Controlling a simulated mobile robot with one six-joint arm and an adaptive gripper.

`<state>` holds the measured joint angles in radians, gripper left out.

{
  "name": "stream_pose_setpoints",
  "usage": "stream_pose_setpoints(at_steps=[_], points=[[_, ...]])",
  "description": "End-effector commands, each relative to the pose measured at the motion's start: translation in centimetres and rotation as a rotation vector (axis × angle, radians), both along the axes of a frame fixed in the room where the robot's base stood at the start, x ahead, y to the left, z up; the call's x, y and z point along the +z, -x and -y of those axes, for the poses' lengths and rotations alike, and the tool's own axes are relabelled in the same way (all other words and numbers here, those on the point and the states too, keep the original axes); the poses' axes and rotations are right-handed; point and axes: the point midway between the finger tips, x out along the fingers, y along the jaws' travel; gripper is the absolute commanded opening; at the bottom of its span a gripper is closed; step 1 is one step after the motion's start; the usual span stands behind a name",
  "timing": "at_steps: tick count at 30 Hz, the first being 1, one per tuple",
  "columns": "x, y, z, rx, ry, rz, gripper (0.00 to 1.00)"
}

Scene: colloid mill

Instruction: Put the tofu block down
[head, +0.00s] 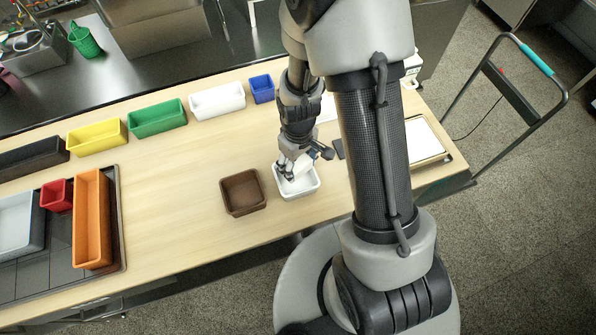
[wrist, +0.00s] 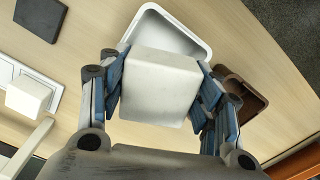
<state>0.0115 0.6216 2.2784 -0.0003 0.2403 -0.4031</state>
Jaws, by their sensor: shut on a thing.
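The tofu block (wrist: 158,85) is a white block between the blue-padded fingers of my gripper (wrist: 162,88) in the wrist view. My gripper is shut on it. In the head view my gripper (head: 292,172) points down into a small white tray (head: 313,189), and the block is mostly hidden behind the fingers. In the wrist view the white tray (wrist: 188,33) lies just beyond the block, partly covered by it. Whether the block touches the tray's floor I cannot tell.
A brown tray (head: 243,193) stands just left of the white tray. Yellow (head: 96,137), green (head: 157,117), white (head: 217,100) and blue (head: 262,88) bins line the table's back. A dark flat square (wrist: 37,40) lies on the table in the wrist view. The table front is clear.

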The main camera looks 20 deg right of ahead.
Motion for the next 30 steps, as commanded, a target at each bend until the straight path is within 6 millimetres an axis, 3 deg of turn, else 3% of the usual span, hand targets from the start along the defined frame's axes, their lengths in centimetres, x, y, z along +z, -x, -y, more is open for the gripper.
stream_pose_setpoints(at_steps=[10, 30], points=[[-4.3, 0.1, 0.0, 0.000, 0.000, -0.002, 0.45], [-5.6, 0.0, 0.0, 0.000, 0.000, 0.000, 0.45]])
